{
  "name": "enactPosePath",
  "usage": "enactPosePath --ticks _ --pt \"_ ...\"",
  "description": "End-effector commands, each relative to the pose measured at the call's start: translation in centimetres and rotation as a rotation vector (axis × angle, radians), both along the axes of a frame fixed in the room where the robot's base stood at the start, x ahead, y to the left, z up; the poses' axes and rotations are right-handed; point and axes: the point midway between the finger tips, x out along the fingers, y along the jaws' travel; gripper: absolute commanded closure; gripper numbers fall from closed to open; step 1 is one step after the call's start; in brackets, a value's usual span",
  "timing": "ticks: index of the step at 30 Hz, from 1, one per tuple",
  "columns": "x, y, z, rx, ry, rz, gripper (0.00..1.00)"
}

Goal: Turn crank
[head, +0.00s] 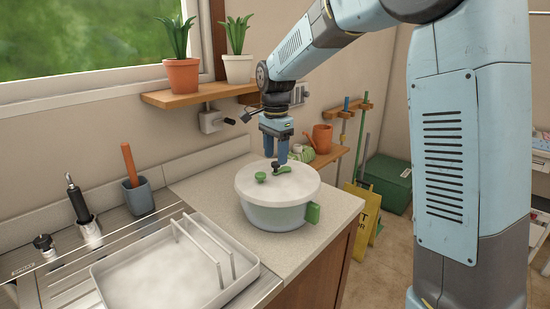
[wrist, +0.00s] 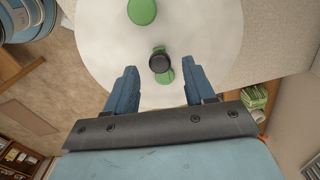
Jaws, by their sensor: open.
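A white pot with a white lid (head: 250,184) stands on the counter near its right end. Its lid carries a green knob (head: 261,177) and a small crank with a dark knob and green arm (head: 281,169). In the wrist view the lid (wrist: 100,40) fills the upper middle, with the green knob (wrist: 142,11) at the top and the crank's dark knob (wrist: 159,62) below it. My gripper (head: 277,150) points down above the lid, by the crank. In the wrist view my gripper (wrist: 158,82) is open, its blue fingers on either side of the crank knob, with gaps to both.
A white drying tray (head: 165,270) lies left of the pot. A shelf (head: 200,95) with two potted plants is on the wall behind my gripper. The counter (head: 325,212) ends just right of the pot. Bare counter lies in front of the pot.

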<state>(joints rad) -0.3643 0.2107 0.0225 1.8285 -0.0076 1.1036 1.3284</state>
Motion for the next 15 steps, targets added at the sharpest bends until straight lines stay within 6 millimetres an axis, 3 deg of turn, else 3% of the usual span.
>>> enactPosePath --ticks 15 --pt "0.1 0.0 9.6 0.001 -0.002 0.000 0.46"
